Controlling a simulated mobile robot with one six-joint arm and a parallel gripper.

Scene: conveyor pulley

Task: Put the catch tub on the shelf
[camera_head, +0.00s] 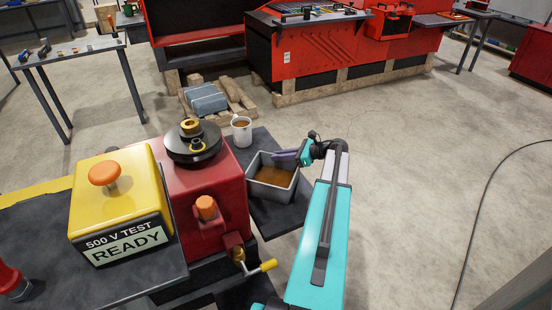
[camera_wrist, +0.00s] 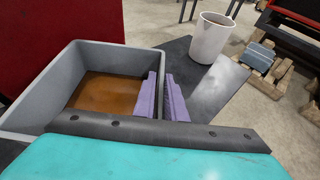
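The catch tub (camera_head: 254,184) is an open grey box with brown liquid in it, to the right of the red machine, over a dark plate. My gripper (camera_head: 295,157) is at the tub's right side. In the wrist view, the purple fingers of my gripper (camera_wrist: 163,98) lie on either side of the right wall of the tub (camera_wrist: 32,105), one inside and one outside, with hardly any gap. They look shut on that wall. I cannot tell whether the tub's underside touches the plate. No shelf can be clearly identified.
The red machine (camera_head: 225,185) stands close on the left, with a yellow-handled valve (camera_head: 262,267). Open floor lies right.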

